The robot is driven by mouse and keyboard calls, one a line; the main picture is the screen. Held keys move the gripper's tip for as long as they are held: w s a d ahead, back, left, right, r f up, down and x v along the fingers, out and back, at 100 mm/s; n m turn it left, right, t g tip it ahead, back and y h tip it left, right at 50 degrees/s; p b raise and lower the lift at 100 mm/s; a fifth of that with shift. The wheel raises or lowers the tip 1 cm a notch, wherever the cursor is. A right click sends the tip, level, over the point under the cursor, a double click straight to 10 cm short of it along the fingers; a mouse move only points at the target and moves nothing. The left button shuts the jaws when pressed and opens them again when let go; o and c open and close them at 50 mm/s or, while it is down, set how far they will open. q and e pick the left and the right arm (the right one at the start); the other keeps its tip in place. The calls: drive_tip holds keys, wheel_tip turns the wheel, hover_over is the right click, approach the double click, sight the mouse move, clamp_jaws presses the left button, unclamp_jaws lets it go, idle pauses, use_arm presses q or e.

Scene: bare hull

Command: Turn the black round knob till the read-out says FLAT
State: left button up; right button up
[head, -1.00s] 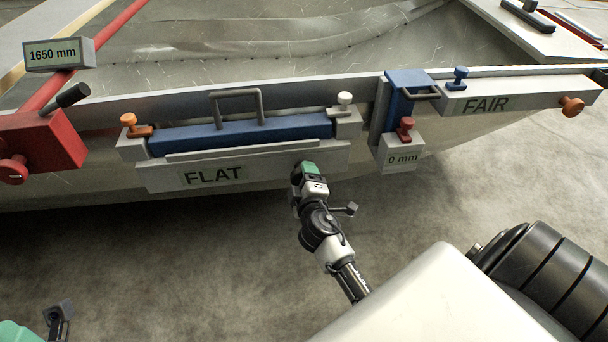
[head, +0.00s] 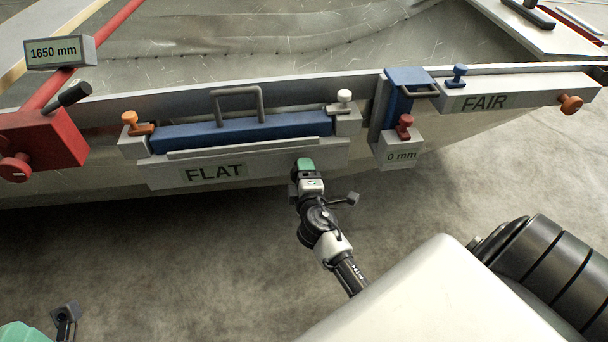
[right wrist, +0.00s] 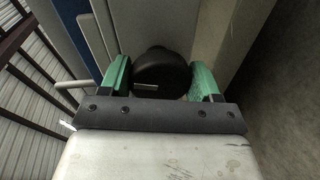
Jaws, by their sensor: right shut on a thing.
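The black round knob (right wrist: 162,75) shows in the right wrist view between the two green fingers, with a pale line mark on its face. My right gripper (right wrist: 161,78) is shut on it. In the head view my right gripper (head: 304,165) is at the lower right of the grey fixture, and it hides the knob there. The read-out (head: 213,173) on the fixture's front says FLAT. Of my left arm only a green part (head: 20,332) and a dark block show at the bottom left corner; its jaw state is not clear.
The fixture holds a blue bar (head: 240,132) with a handle, between orange and white knobs. To its right are a 0 mm read-out (head: 402,156) and a FAIR read-out (head: 485,103). A red clamp (head: 45,140) is at left. The floor below is clear.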

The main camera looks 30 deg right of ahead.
drive_tip(key=o, duration=0.9)
drive_tip(key=shift+a, duration=0.1)
drive_tip(key=f+v, duration=0.1)
drive_tip(key=v, duration=0.9)
drive_tip(key=shift+s+r, duration=0.4)
drive_tip(key=shift+r, duration=0.1)
drive_tip(key=shift+a, duration=0.1)
